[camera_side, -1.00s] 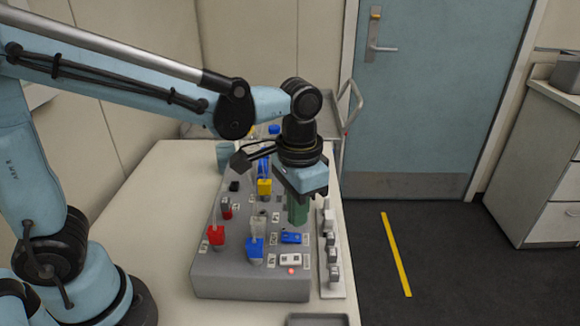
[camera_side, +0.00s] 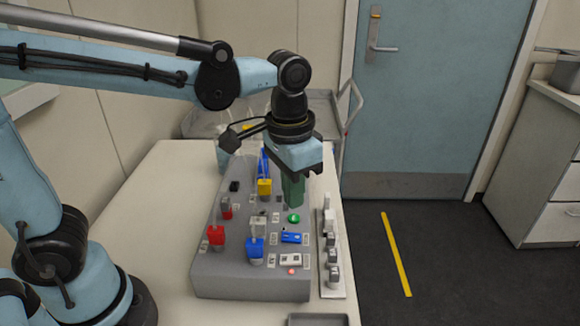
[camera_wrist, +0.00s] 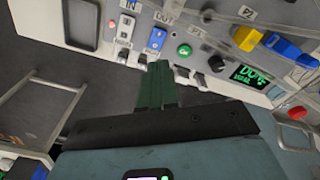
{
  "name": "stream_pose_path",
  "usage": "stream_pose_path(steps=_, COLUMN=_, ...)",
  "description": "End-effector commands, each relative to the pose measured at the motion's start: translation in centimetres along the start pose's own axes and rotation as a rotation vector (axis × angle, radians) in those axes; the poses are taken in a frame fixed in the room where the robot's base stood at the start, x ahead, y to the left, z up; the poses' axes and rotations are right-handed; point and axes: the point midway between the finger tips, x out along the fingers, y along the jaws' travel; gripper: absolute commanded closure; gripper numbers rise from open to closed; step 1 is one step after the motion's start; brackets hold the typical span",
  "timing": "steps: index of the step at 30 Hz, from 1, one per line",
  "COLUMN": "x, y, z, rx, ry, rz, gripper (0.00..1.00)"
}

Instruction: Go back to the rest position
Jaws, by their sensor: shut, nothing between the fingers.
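My gripper (camera_side: 292,190) is above the right side of the grey shaker bioreactor unit (camera_side: 215,280), pointing down. Its green fingers are shut with nothing between them. In the wrist view the shut green fingers (camera_wrist: 157,85) point at the panel. A green round button (camera_side: 294,218) shows just below the fingertips in the side view, with a visible gap; in the wrist view the green button (camera_wrist: 184,51) is above and right of the fingertips. A lit green display (camera_wrist: 254,75) reads what looks like "DONE".
Red clamps (camera_side: 216,236), a blue clamp (camera_side: 255,249) and a yellow clamp (camera_side: 264,187) stand on the unit. A white strip with several grey parts (camera_side: 333,270) lies along its right side. A grey tray (camera_side: 317,321) is at the front. A cart (camera_side: 345,110) stands behind the table.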

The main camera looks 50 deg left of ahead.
Motion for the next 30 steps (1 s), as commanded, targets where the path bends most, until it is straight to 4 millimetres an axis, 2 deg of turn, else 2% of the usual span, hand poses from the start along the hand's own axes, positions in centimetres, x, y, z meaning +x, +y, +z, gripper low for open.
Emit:
stream_pose_path(steps=9, x=0.0, y=-5.3, z=3.2, rx=-0.128, ry=0.293, rz=-0.017, gripper=1.00)
stream_pose_path(steps=15, x=0.6, y=-7.9, z=5.0, rx=-0.197, ry=0.468, rz=-0.053, gripper=1.00)
stream_pose_path(steps=21, x=1.1, y=-9.2, z=5.8, rx=-0.228, ry=0.560, rz=-0.080, gripper=1.00)
stream_pose_path(steps=30, x=1.1, y=-9.3, z=5.9, rx=-0.232, ry=0.574, rz=-0.085, gripper=1.00)
